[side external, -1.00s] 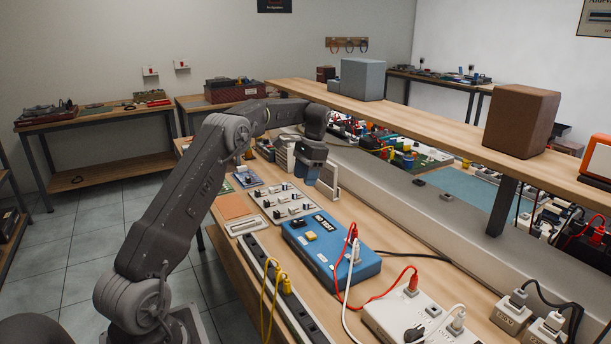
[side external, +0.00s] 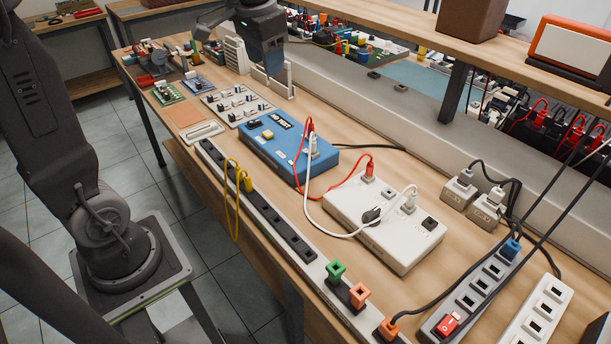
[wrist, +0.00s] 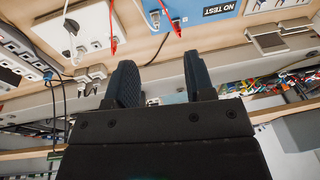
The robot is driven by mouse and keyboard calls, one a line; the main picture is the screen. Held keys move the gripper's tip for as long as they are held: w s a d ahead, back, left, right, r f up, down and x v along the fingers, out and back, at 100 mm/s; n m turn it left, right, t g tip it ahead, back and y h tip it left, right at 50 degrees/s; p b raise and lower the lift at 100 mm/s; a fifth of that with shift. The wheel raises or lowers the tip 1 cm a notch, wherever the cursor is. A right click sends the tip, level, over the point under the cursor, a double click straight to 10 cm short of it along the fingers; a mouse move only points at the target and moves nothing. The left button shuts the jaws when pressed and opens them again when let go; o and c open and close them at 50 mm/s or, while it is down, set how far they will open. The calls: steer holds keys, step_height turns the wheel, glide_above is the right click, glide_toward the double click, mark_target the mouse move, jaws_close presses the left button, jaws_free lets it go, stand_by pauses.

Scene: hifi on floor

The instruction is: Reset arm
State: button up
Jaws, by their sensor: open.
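My gripper (side external: 266,66) is above the back part of the workbench (side external: 330,92), beyond the blue test box (side external: 285,150), with its fingers pointing down. In the wrist view my gripper (wrist: 160,85) shows two dark ridged fingers standing apart with a clear gap and nothing between them. The blue test box also shows in the wrist view (wrist: 205,10), beyond the fingertips. In the side view one finger partly hides the other.
A white socket box (side external: 385,225) with red and white plugs, a long power strip (side external: 270,220) with a yellow cable, and grey adapters (side external: 475,195) stand on the bench. A raised wooden shelf (side external: 400,35) runs along the back. Loose cables cross the bench front.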

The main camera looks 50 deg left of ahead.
steer(key=s+d+f+t, duration=0.2)
steer(key=s+d, duration=0.3)
steer(key=s, duration=0.3)
steer(key=s+d+f+t+h, duration=0.1)
steer(key=s+d+f, duration=0.1)
steer(key=s+d, duration=0.3)
steer(key=s, duration=0.3)
steer(key=shift+s+d+f+t, duration=0.15)
steer(key=shift+d+f+t, duration=0.1)
steer(key=shift+f+t, duration=0.15)
